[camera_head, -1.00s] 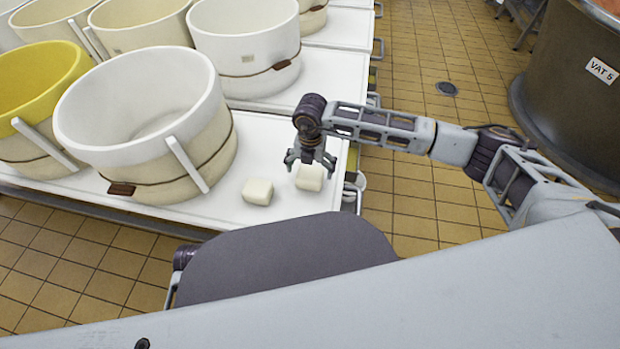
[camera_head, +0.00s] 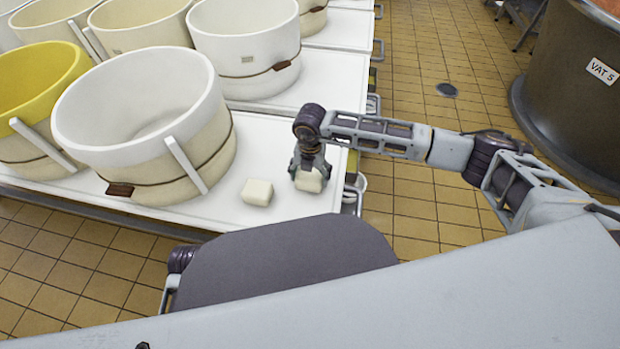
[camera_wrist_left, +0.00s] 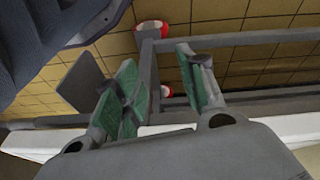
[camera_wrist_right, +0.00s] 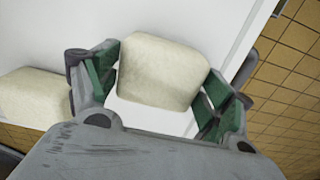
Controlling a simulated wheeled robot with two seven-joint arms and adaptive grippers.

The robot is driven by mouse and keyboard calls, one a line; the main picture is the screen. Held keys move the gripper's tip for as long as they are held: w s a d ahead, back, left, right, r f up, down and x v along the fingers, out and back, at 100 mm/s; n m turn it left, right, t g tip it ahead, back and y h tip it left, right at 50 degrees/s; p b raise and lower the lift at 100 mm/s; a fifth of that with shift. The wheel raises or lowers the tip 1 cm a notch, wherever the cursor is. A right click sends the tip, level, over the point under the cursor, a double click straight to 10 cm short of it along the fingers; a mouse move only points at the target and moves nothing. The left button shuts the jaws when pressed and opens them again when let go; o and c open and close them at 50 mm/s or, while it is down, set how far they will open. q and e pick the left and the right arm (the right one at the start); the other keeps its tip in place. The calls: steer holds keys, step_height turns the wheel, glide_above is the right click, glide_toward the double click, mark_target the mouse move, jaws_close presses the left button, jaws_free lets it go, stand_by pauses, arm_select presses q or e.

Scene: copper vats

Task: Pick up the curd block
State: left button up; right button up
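Two pale cream curd blocks lie on the white table. The right-hand curd block (camera_head: 309,182) is under my right gripper (camera_head: 308,172). In the right wrist view this block (camera_wrist_right: 160,72) sits between the green-padded fingers of my right gripper (camera_wrist_right: 160,90). The fingers are spread on either side of it, very close to its sides; firm contact cannot be told. The other curd block (camera_head: 257,192) lies just to the left, and it also shows in the right wrist view (camera_wrist_right: 35,97). My left gripper (camera_wrist_left: 162,85) is open and empty in the left wrist view, and is outside the head view.
A large white tub (camera_head: 145,110) stands left of the blocks on the white table (camera_head: 225,212). A yellow tub (camera_head: 35,85) and several cream tubs stand beyond. A dark vat (camera_head: 575,95) stands far right. Tiled floor (camera_head: 420,200) lies open right of the table.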

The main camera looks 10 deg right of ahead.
mark_target(310, 174)
steer(key=c, duration=0.7)
steer(key=shift+r, duration=0.15)
steer(key=shift+r, duration=0.6)
step_height(310, 174, up, 7)
steer(key=shift+w+f+p, duration=0.1)
steer(key=shift+p, duration=0.85)
steer(key=shift+r, duration=0.9)
arm_select(q)
steer(key=f, duration=0.3)
steer(key=shift+s+a+g, duration=0.1)
steer(key=shift+a+g, duration=0.2)
steer(key=shift+a, duration=0.05)
steer(key=shift+s+d+r, duration=0.1)
steer(key=shift+s+d, duration=0.05)
steer(key=shift+s, duration=0.1)
